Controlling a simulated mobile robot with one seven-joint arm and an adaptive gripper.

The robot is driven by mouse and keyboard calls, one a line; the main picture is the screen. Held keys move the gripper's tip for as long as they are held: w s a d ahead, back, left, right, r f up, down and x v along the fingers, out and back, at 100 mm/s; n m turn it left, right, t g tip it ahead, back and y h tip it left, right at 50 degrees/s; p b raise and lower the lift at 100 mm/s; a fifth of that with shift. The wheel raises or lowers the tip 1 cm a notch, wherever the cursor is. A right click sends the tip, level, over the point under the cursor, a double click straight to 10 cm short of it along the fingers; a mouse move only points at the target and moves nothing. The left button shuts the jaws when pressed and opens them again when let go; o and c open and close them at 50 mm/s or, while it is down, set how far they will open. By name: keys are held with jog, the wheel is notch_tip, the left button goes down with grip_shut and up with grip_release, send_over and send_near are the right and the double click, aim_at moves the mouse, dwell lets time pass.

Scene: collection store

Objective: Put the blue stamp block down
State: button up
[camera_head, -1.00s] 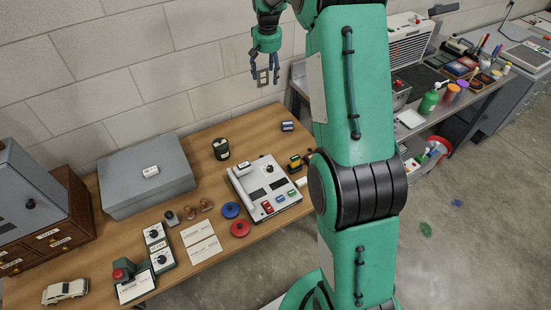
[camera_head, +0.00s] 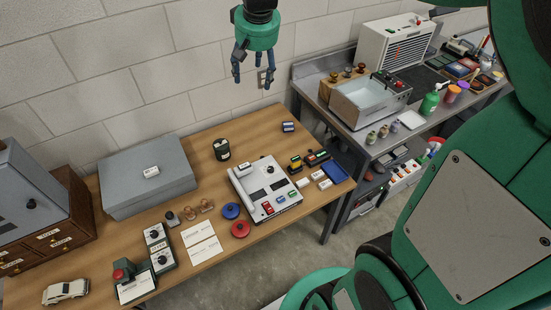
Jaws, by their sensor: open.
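A small dark blue block with a pale band (camera_head: 288,127), which looks like the blue stamp block, rests on the wooden table (camera_head: 262,122) near its back right corner. My gripper (camera_head: 254,84) hangs with its fingers pointing down, in front of the wall. It is open and nothing shows between its fingers. In the picture it is above and left of the block, clearly apart from it.
A white device with coloured buttons (camera_head: 265,188) and a dark green jar (camera_head: 221,149) stand near the block. A blue tray (camera_head: 335,174) lies at the table's right end. A grey bench (camera_head: 345,128) stands behind right. Bare tabletop surrounds the block.

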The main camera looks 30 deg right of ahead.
jog(key=s+a+f, duration=0.1)
jog(key=s+a, duration=0.2)
jog(key=s, duration=0.6)
jog(key=s+a+f+n+t, duration=0.1)
jog(key=s+a, duration=0.2)
jog(key=s, duration=0.6)
jog(key=s+a+n+t, duration=0.1)
jog(key=s+a, duration=0.2)
jog(key=s, duration=0.7)
jog(key=shift+a+f+y, duration=0.3)
jog(key=shift+f, duration=0.1)
jog(key=shift+s, duration=0.1)
notch_tip(320, 180, down, 4)
jog(key=b, duration=0.3)
jog(key=shift+r+b, duration=0.2)
jog(key=shift+b, duration=0.1)
